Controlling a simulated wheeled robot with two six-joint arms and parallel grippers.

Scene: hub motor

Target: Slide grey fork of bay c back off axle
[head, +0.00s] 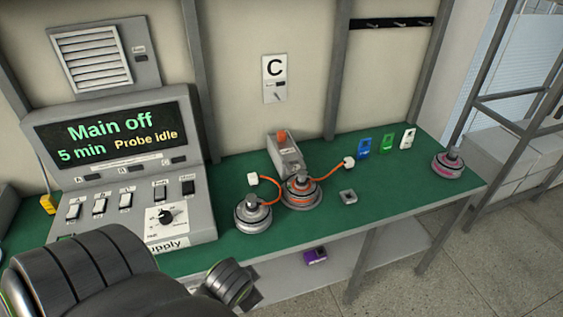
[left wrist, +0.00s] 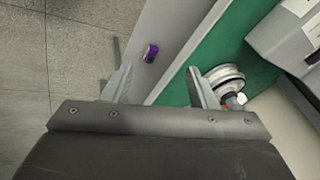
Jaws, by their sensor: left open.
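Under the C sign (head: 275,78), a hub motor (head: 302,194) with an orange cable sits on the green bench. No fork is clearly visible on an axle. My left gripper (left wrist: 160,88) is open and empty in the left wrist view, with one finger beside a hub motor (left wrist: 226,80) in the picture. My right gripper is not in view.
The supply console (head: 125,165) fills the bench's left. A grey box (head: 286,155) stands behind the motors. Blue (head: 364,147), green (head: 387,143) and white (head: 407,138) pieces stand at the back right, near another motor (head: 447,164). A purple piece (head: 315,256) lies on the lower shelf.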

